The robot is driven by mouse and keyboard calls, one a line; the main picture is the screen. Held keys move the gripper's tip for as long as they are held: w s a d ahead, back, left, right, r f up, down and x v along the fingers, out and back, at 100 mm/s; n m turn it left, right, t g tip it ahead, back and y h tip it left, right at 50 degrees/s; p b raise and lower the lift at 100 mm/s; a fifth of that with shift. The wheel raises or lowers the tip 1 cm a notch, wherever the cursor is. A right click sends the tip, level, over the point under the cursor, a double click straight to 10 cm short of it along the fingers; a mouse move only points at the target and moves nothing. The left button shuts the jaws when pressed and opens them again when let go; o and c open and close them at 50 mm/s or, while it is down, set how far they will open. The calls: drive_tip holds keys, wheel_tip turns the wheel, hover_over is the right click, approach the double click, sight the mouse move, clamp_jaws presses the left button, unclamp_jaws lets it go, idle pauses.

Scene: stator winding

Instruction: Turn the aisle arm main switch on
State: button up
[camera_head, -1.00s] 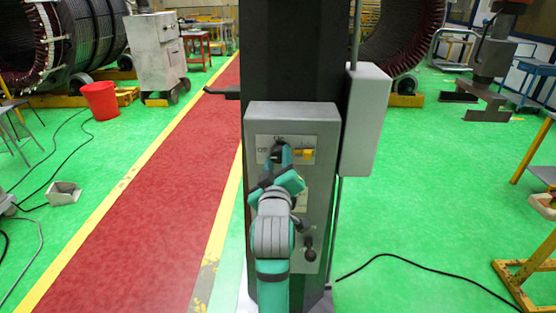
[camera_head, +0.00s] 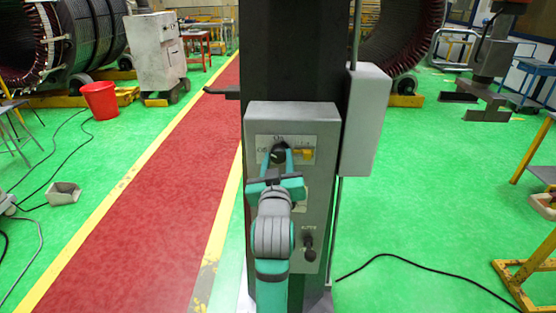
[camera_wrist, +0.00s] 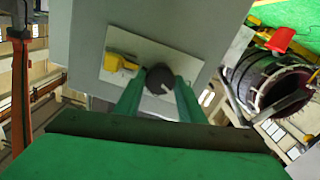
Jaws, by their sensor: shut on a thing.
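The main switch is a round dark knob (camera_head: 278,154) on a light plate (camera_head: 302,142) at the top of the grey control box (camera_head: 318,118). My gripper (camera_head: 279,160) is shut on the knob, with one teal finger on each side of it. The wrist view also shows the knob (camera_wrist: 160,79) between the fingers, with a pale pointer mark on its face. In the head view, "Off" is lettered left of the knob and "On" above it. The knob's pointer is not clear in the head view.
A yellow switch (camera_head: 307,153) sits right of the knob on the same plate. A black lever (camera_head: 309,248) is lower on the box. A grey cabinet (camera_head: 365,120) is fixed to the column's right side. A black cable (camera_head: 420,264) lies on the green floor.

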drive_tip(key=m, duration=1.2)
drive_tip(key=shift+m, duration=0.3)
drive_tip(key=shift+d, duration=0.1)
idle(0.3)
drive_tip(key=o, duration=1.1)
drive_tip(key=shift+c, duration=0.2)
drive_tip(key=s, duration=1)
drive_tip(key=shift+s, duration=0.4)
